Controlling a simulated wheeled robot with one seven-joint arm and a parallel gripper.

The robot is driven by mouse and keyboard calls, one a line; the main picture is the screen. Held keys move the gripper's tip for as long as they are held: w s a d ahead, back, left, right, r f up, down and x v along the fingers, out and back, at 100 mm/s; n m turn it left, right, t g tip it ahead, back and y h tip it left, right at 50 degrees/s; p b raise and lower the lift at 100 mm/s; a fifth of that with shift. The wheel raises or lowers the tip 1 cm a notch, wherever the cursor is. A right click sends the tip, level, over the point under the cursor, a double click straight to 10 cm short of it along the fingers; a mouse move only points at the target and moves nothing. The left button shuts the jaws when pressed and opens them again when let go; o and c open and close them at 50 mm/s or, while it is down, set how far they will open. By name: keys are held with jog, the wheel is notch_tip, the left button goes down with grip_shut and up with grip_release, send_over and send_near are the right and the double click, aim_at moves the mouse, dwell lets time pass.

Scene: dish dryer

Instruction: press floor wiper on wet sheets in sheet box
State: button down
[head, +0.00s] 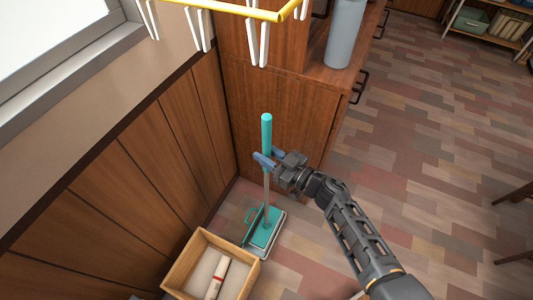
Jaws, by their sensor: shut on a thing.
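The floor wiper (267,133) stands nearly upright in the head view, with a teal grip on top and a thin grey pole (267,190) below. My gripper (265,160) is shut on the wiper just under the teal grip, reaching in from the right. The pole's lower end meets a low teal and grey piece (272,241) on the floor, which has a teal loop at its left. This looks like the sheet box with the wiper's foot at it; I cannot tell where one ends and the other begins. The wet sheets cannot be made out.
A wooden box (172,285) holding a pale roll (217,278) stands just in front, at the lower left. A wooden wall is on the left and a cabinet (262,95) behind. A yellow rack (240,10) hangs above. The floor (430,150) to the right is open.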

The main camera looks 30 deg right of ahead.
jog(key=shift+w+a+f, duration=0.1)
jog(key=shift+w+a, duration=0.1)
jog(key=shift+w, duration=0.3)
notch_tip(320, 180, down, 6)
jog(key=b, duration=0.6)
jog(key=shift+b, duration=0.3)
jog(key=shift+s+f, duration=0.1)
jog(key=shift+f, duration=0.4)
dwell(2.1)
jog(key=shift+r, duration=0.1)
notch_tip(320, 180, up, 7)
jog(key=p, duration=0.7)
jog(key=shift+r+p, duration=0.1)
jog(key=shift+p, duration=0.25)
dwell(0.5)
